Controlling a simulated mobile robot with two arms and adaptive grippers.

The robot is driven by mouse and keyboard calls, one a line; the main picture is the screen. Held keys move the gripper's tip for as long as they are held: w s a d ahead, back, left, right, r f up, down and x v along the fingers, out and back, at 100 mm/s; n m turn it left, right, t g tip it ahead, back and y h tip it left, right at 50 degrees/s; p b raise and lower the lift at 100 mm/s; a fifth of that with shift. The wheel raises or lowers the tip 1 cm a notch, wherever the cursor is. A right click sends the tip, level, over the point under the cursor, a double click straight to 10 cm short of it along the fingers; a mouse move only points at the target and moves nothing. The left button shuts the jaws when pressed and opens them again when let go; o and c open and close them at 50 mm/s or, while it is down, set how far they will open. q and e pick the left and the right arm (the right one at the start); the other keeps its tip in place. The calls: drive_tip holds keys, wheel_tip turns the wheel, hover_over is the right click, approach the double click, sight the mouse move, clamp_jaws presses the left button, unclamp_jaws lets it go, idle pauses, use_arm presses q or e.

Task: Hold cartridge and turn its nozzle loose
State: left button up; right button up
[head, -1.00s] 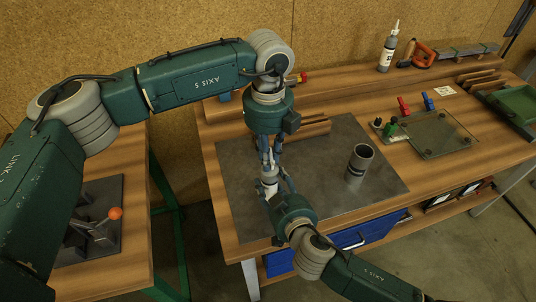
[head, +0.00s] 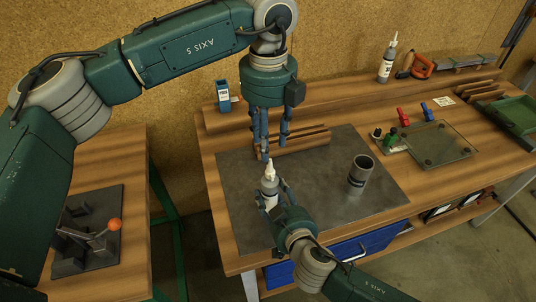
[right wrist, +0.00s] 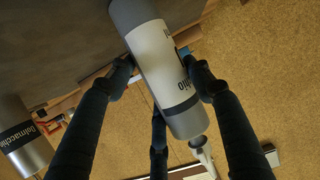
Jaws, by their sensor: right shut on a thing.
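The cartridge (head: 270,190) is a grey bottle with a white label and a pale, narrow nozzle (head: 269,167) on top. It stands upright over the left part of the dark mat. My right gripper (head: 272,197) is shut around its body. In the right wrist view, the fingers close on both sides of the labelled cartridge (right wrist: 163,60), and the pale nozzle (right wrist: 198,143) shows beyond its shoulder. My left gripper (head: 268,148) points down just above the nozzle. Its fingers hang spread apart and look empty.
A grey cup-like cylinder (head: 361,172) stands on the mat (head: 325,195) to the right. Wooden strips (head: 305,138) lie behind the left gripper. A blue box (head: 222,96) and another nozzled bottle (head: 388,60) stand on the back shelf. A glass plate (head: 436,143) with clamps lies right.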

use_arm(q)
drive_tip(key=shift+r, duration=1.35)
use_arm(e)
drive_tip(key=o, duration=1.5)
drive_tip(key=shift+s, duration=0.1)
